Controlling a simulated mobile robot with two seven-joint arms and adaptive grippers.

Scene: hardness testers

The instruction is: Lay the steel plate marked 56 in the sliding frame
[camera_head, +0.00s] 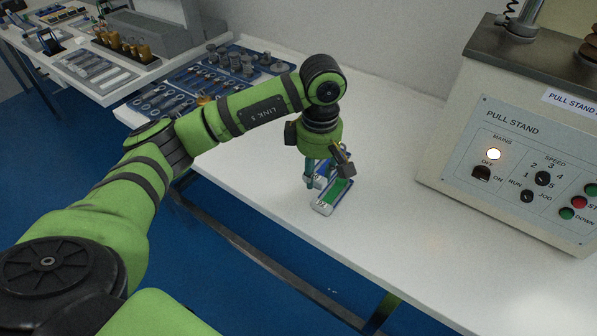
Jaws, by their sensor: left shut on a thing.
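My left gripper (329,173) points down over the white bench, near its front edge. It is shut on a small flat plate (328,203) with a green face, a pale rim and a dark mark at its near end. The mark is too small to read for sure. A blue-and-white part shows between and behind the fingers, partly hidden by them. I cannot tell whether the plate touches the bench. I cannot make out the sliding frame for certain. My right gripper is out of view.
A pull stand (522,150) with a control panel stands at the right. A blue tray (265,62) of tools and metal parts lies at the back left, beside a table with brass cylinders (125,45). The white bench (400,215) is clear around the gripper.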

